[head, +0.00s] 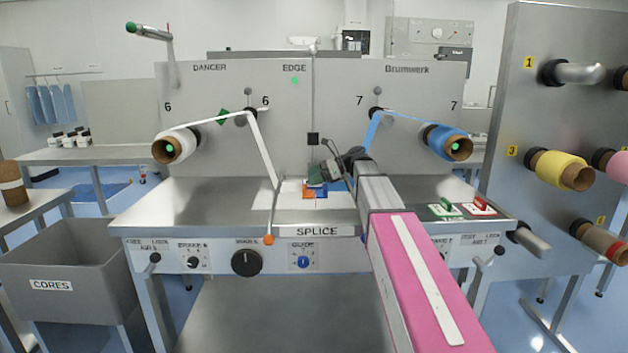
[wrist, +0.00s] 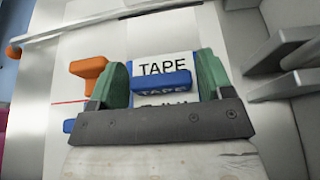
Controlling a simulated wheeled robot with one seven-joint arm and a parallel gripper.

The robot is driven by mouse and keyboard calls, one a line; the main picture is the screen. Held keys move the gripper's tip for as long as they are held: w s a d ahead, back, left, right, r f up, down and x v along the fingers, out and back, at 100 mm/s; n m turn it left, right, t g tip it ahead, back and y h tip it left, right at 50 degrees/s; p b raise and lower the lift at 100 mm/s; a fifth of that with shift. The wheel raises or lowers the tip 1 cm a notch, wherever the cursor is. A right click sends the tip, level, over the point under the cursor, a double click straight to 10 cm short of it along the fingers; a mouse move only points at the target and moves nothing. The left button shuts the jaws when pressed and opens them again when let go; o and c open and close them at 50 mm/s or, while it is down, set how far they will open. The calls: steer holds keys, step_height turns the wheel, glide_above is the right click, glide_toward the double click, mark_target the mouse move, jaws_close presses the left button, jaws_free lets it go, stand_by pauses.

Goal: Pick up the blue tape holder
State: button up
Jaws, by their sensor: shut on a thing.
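The blue tape holder (wrist: 161,80) is between the green fingertips of my gripper (wrist: 162,82) in the wrist view. It has a raised blue bar lettered TAPE, and a white label (wrist: 165,64) also lettered TAPE shows just beyond it. My gripper is shut on the holder. In the head view my gripper (head: 318,176) is low over the splice table, and blue parts of the holder (head: 336,185) show beside it. The gripper body hides the near part of the holder. I cannot tell whether the holder is clear of the table.
An orange piece (wrist: 88,68) lies just left of my gripper. The splice table (head: 220,195) is bare on its left side. A white web (head: 262,148) slants down to it. Green and red-handled items (head: 481,206) sit at its right. A grey CORES bin (head: 65,270) stands at left.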

steer(key=shift+r, duration=0.45)
step_height(320, 180, up, 3)
steer(key=shift+f, duration=0.1)
steer(key=s+a+r, duration=0.6)
steer(key=a, duration=0.4)
steer(key=shift+r, duration=0.35)
